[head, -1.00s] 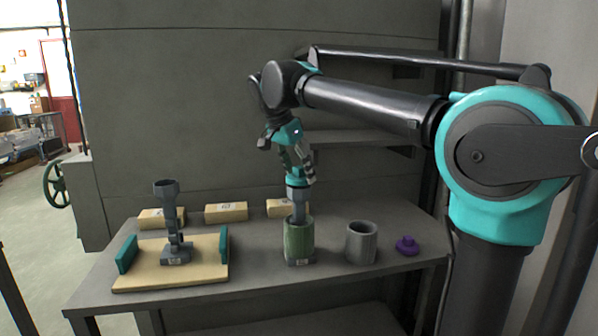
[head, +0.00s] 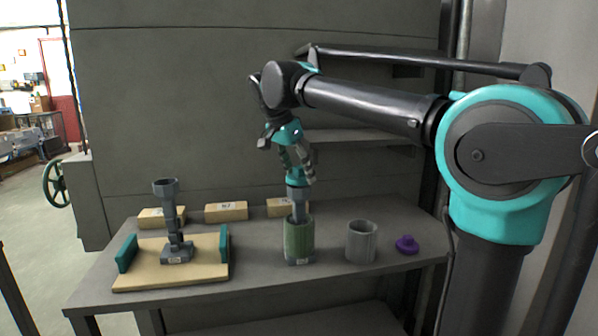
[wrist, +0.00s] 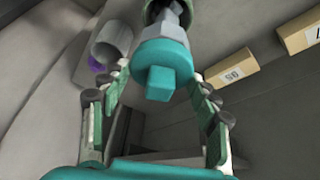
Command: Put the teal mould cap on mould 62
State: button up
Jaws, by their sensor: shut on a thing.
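The teal mould cap (wrist: 163,70) is between the fingers of my gripper (wrist: 158,78), which is shut on it; its square knob faces the wrist camera. In the head view, my gripper (head: 302,178) is above a grey mould (head: 297,206) whose lower part is inside a green sleeve (head: 299,240). The cap is at the top of this mould, in line with it. I cannot tell whether it is fully seated. The mould's base label is too small to read.
Another grey mould (head: 172,215) stands upright on a wooden board (head: 205,272) with teal end pieces. A grey hollow cylinder (head: 361,242) and a purple cap (head: 406,244) are to the right.

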jog(key=shift+f, duration=0.45)
jog(key=o, duration=0.9)
jog(key=shift+c, duration=0.2)
jog(key=v, duration=1.1)
jog(key=shift+s, duration=0.1)
jog(key=shift+s, duration=0.1)
